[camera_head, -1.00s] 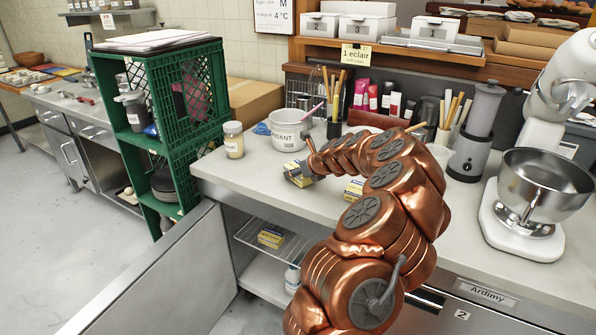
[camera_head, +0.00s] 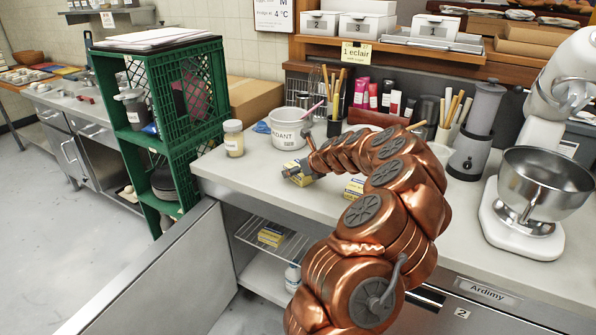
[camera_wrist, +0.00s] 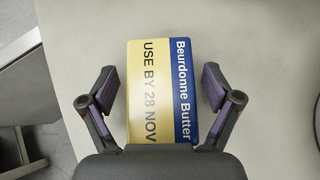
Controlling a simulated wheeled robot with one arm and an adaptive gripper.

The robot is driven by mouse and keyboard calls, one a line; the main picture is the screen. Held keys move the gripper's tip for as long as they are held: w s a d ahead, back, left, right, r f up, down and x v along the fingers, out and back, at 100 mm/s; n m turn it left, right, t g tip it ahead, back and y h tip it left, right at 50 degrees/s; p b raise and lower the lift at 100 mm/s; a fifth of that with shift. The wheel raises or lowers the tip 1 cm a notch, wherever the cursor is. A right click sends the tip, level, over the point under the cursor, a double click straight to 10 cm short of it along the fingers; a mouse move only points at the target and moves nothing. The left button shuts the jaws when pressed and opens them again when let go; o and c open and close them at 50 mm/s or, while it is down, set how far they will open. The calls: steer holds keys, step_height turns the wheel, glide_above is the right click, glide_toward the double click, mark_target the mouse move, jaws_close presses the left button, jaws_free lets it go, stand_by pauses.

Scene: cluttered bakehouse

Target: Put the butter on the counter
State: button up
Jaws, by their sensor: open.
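A yellow and blue butter block (camera_wrist: 160,90), labelled "Beurdonne Butter" and "USE BY 28 NOV", lies on the pale counter (camera_wrist: 270,60) in the wrist view. My gripper (camera_wrist: 157,80) is open, with one finger on each side of the block and a visible gap on both sides. In the head view the same butter (camera_head: 296,174) is partly hidden by my gripper near the counter's front left edge. A second yellow pack (camera_head: 355,187) lies on the counter, partly behind my arm. Another yellow pack (camera_head: 271,234) lies on the wire shelf below.
A jar (camera_head: 233,138) and a white tub (camera_head: 288,128) stand behind the butter. A green crate stack (camera_head: 165,120) is at the left. A stand mixer (camera_head: 520,205) stands at the right. An open metal door (camera_head: 160,275) is in front of the crates.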

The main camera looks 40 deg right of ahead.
steer(key=b+v, duration=0.1)
steer(key=v, duration=1)
steer(key=shift+s+r, duration=0.25)
steer(key=shift+s, duration=0.05)
steer(key=s+a+r+n+g+y, duration=0.15)
steer(key=a+n+g+y, duration=0.35)
steer(key=a+n, duration=2)
steer(key=s+a+f+n+g+h, duration=0.1)
steer(key=s+a+g, duration=0.1)
steer(key=s+a, duration=0.5)
steer(key=s+a+f+n+g, duration=0.1)
steer(key=s+a+f+g, duration=0.1)
steer(key=s+a, duration=0.6)
steer(key=s+a+f+n+g+h, duration=0.2)
steer(key=s+n+g, duration=0.1)
steer(key=s+n, duration=0.7)
steer(key=s, duration=0.4)
steer(key=shift+a+f+h, duration=0.15)
steer(key=shift+f+h, duration=0.25)
steer(key=shift+s, duration=0.1)
